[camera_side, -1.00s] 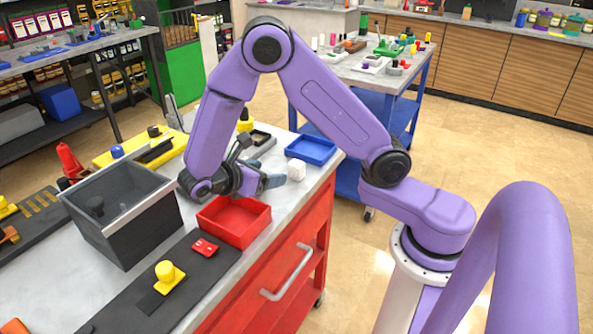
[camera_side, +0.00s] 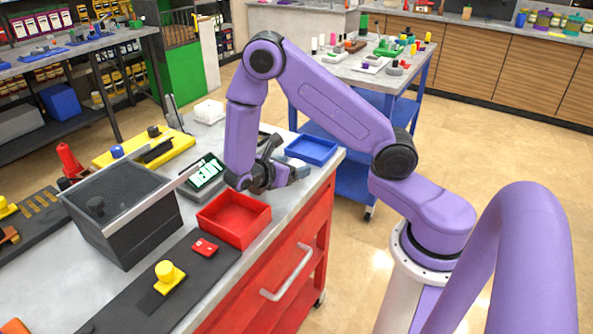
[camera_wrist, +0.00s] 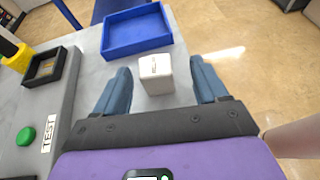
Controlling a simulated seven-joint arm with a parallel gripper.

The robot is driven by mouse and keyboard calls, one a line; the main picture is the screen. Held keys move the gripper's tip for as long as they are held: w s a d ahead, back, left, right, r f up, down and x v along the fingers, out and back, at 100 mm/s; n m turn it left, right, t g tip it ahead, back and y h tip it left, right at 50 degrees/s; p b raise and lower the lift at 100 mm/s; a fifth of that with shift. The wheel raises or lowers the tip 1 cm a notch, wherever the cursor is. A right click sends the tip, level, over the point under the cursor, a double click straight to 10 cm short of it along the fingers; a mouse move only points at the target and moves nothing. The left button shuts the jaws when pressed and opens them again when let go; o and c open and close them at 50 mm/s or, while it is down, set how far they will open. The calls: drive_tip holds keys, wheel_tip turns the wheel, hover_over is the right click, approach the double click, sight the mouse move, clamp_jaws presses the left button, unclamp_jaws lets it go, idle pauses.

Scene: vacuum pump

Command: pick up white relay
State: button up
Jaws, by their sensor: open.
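The white relay (camera_wrist: 156,73) is a small white block with faint dark lettering. In the wrist view it stands on the grey bench top between the two blue fingers of my gripper (camera_wrist: 160,88), apart from both. My gripper is open. In the side view my gripper (camera_side: 292,172) is low over the bench by the right edge, and the relay (camera_side: 297,162) is mostly hidden behind it.
A blue tray (camera_wrist: 137,33) lies just beyond the relay. A red tray (camera_side: 234,218) and a dark grey bin (camera_side: 125,215) stand left of my gripper. The bench edge is close on the right.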

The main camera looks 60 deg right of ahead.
sight(294, 164)
drive_tip(key=shift+w+x, duration=0.15)
drive_tip(key=shift+x, duration=1.2)
drive_tip(key=shift+w+x, duration=0.1)
drive_tip(key=shift+x, duration=1.25)
drive_tip(key=c, duration=1.1)
drive_tip(key=shift+o, duration=0.2)
drive_tip(key=shift+r, duration=0.1)
